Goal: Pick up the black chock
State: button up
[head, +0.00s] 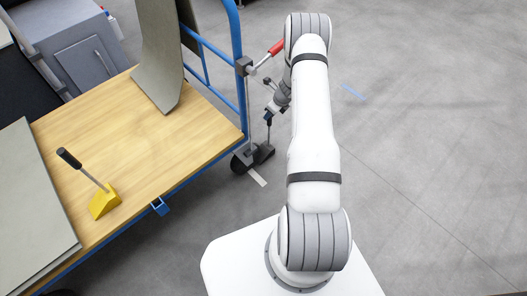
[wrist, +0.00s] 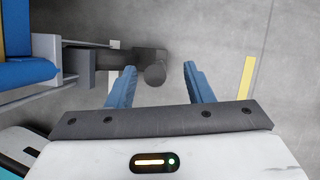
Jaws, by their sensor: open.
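The black chock (head: 264,153) is on the floor beside the dark wheel at the trolley's near right corner. In the wrist view the chock (wrist: 138,57) is seen from above, with the round dark end of its handle toward me. My gripper (wrist: 159,67) is open, with one blue finger to each side of the handle end in the picture. I cannot tell how far down the handle the fingers reach. In the head view my gripper (head: 268,116) is small and partly hidden, above the chock.
The trolley has a wooden deck (head: 120,125) and a blue tube frame (head: 232,45) close to my gripper. A red-handled lever (head: 276,48) is at the frame. A yellow chock (head: 104,202) with a black-gripped rod stands on the deck. The floor on the right is clear.

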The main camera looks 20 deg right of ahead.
jog(key=b+x, duration=0.1)
jog(key=x, duration=0.1)
jog(key=b+x, duration=0.1)
jog(key=x, duration=0.1)
jog(key=shift+s+a+f, duration=0.1)
jog(key=shift+a+f, duration=0.05)
jog(key=shift+f, duration=0.25)
jog(key=shift+c, duration=0.4)
grip_shut()
jog(key=shift+r, duration=0.1)
dwell(0.5)
